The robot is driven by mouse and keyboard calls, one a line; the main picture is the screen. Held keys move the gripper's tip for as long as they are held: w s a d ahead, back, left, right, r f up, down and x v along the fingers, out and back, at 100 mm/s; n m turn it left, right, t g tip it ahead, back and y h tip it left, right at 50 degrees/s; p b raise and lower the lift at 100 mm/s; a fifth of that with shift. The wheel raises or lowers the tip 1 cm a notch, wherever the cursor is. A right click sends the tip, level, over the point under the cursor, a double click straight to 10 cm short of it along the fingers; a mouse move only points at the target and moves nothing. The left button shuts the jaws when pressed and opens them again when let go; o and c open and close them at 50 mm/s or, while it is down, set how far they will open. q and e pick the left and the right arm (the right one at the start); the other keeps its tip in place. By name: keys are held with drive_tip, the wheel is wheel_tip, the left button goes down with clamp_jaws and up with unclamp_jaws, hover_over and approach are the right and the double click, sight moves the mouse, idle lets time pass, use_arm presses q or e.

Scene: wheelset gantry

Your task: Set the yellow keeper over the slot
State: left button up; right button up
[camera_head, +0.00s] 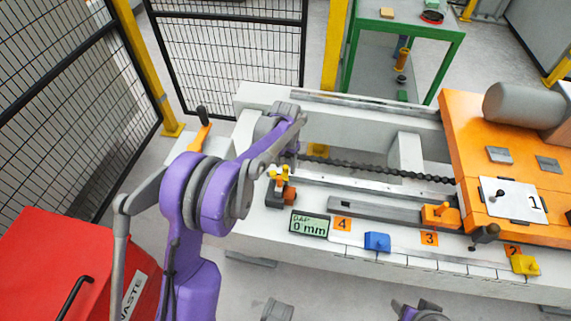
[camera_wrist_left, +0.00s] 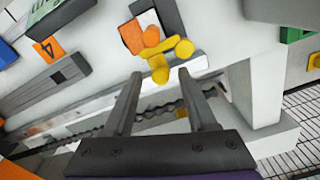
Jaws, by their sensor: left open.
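A yellow piece with rounded knobs, which I take as the keeper (camera_head: 280,172), is at the left end of the white gantry bed, by a small orange and dark grey block (camera_head: 290,195). In the left wrist view the yellow keeper (camera_wrist_left: 160,62) lies just past the fingertips, beside the orange and white faces of the block (camera_wrist_left: 138,32). My left gripper (camera_wrist_left: 161,74) is open, with nothing held between its fingers. In the head view the gripper (camera_head: 289,154) is just behind the keeper, partly hidden by its own wrist. I cannot make out the slot clearly.
A chain (camera_head: 385,170) runs along the bed to the orange plate (camera_head: 480,150). In front are a display reading 0 mm (camera_head: 309,225), a blue block (camera_head: 377,241) and a yellow block (camera_head: 525,265). A red waste bin (camera_head: 50,265) and mesh fence stand left.

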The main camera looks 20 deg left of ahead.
sight(285, 167)
use_arm(q)
wheel_tip(285, 167, up, 11)
drive_tip(key=p, duration=0.2)
use_arm(e)
wheel_tip(285, 167, up, 2)
drive_tip(key=shift+r, duration=0.15)
use_arm(q)
drive_tip(key=shift+f, duration=0.15)
drive_tip(key=s+d+r+t, duration=0.1)
drive_tip(key=s+d+r, duration=0.2)
drive_tip(key=s+r, duration=0.35)
drive_tip(key=s+d+f+n+t, duration=0.1)
drive_tip(key=s+d+f+t, duration=0.15)
drive_tip(key=s, duration=0.95)
drive_tip(key=s+d+f+t, duration=0.1)
drive_tip(key=s+d+f, duration=0.25)
drive_tip(key=s, duration=0.85)
wheel_tip(285, 167, up, 15)
drive_tip(key=w+a+p, duration=0.1)
drive_tip(key=w+p, duration=0.1)
drive_tip(key=p, duration=1.1)
drive_tip(key=shift+w+t, duration=0.3)
drive_tip(key=shift+t, duration=0.15)
use_arm(e)
wheel_tip(285, 167, up, 15)
drive_tip(key=w, duration=0.2)
drive_tip(key=shift+t, duration=0.4)
use_arm(q)
drive_tip(key=shift+s, duration=0.1)
